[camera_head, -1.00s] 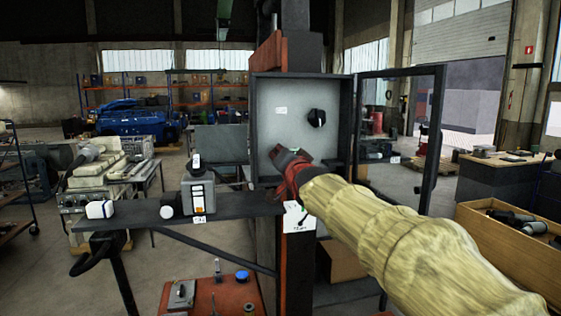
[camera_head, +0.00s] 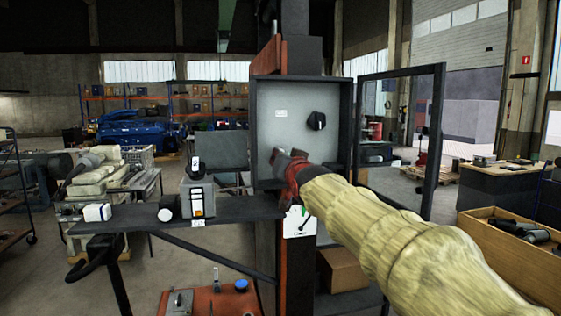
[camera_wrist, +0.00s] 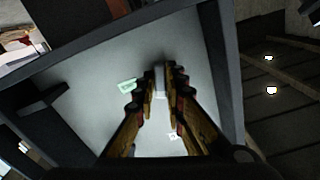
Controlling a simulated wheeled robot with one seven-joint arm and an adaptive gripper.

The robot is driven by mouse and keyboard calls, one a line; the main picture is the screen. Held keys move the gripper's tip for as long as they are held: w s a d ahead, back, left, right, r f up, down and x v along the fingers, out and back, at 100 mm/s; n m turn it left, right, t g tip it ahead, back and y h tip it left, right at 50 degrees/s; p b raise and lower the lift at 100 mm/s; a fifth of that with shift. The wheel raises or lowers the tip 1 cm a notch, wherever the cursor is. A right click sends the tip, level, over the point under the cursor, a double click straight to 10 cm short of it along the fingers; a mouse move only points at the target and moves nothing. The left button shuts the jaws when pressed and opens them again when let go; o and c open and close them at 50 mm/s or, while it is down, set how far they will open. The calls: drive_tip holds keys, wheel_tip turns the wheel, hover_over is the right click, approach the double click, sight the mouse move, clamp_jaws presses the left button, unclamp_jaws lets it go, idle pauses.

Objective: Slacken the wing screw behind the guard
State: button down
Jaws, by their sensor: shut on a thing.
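A grey cabinet panel (camera_head: 275,95) in a dark frame faces me, and a dark-framed guard door (camera_head: 437,135) stands swung open on its right. My gripper (camera_head: 281,156) is at the lower left of the panel in the head view. In the wrist view its fingers (camera_wrist: 160,84) are shut on a narrow pale grey piece (camera_wrist: 160,78), which looks like the wing screw; the fingers hide most of it. A black knob (camera_head: 317,121) is up and right of my gripper, apart from it.
A shelf (camera_head: 140,217) with a small grey device (camera_head: 197,195) juts out on the left. A white tag (camera_head: 299,222) hangs below the cabinet. A wooden crate (camera_head: 510,262) stands at the right. The panel's dark rim surrounds my gripper's working space.

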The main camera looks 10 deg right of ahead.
drive_tip(key=shift+w+f+n+b, duration=0.1)
drive_tip(key=shift+f+n+b, duration=0.4)
drive_tip(key=shift+n+b, duration=0.35)
drive_tip(key=n, duration=0.3)
drive_tip(key=shift+r, duration=0.1)
drive_tip(key=shift+n, duration=0.85)
drive_tip(key=c, duration=2.3)
unclamp_jaws()
drive_tip(key=shift+n, duration=0.6)
drive_tip(key=o, duration=0.6)
drive_tip(key=shift+r, duration=0.3)
drive_tip(key=shift+s, duration=2.4)
